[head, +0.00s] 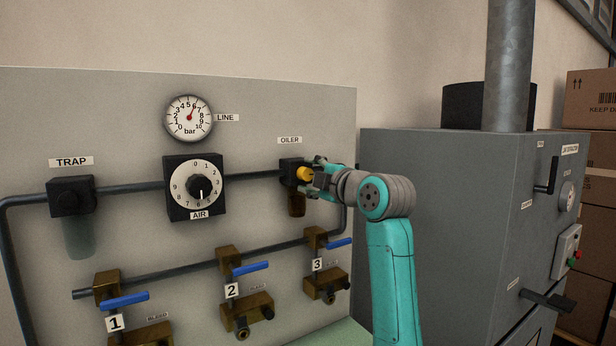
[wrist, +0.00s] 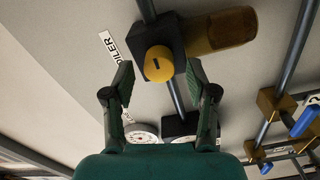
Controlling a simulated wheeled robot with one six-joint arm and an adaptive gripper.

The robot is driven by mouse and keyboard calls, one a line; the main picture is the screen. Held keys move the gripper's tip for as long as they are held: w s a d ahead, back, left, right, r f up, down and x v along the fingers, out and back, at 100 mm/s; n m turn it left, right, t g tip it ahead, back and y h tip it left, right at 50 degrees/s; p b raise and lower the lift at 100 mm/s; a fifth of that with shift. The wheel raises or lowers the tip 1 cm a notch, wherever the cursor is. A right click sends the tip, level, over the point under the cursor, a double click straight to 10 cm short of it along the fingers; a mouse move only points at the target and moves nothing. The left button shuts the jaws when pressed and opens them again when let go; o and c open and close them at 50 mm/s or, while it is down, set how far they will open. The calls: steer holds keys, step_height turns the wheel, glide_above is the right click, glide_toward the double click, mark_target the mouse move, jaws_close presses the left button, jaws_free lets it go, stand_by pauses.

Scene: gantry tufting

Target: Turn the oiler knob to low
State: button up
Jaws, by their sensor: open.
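The oiler (head: 291,172) is a black block on the grey panel under the OILER label (head: 290,140), with an amber bowl (head: 297,204) below it. Its yellow knob (head: 304,174) faces out. In the wrist view the yellow knob (wrist: 158,64) shows a short dark mark on its face, and the OILER label (wrist: 113,53) lies to its left. No low or high marking can be read around it. My gripper (head: 318,177) is at the oiler in the head view. In the wrist view my gripper (wrist: 160,80) is open, its two fingers on either side of the knob, apart from it.
The panel carries the AIR dial (head: 196,187), LINE gauge (head: 189,118) and trap (head: 71,196). Below, valves with blue handles (head: 250,268) sit on a pipe close under the oiler. A grey cabinet (head: 440,220) stands right of my arm, with boxes (head: 590,98) behind it.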

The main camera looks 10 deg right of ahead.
steer(key=v, duration=1)
steer(key=shift+s, duration=0.4)
steer(key=shift+d, duration=0.1)
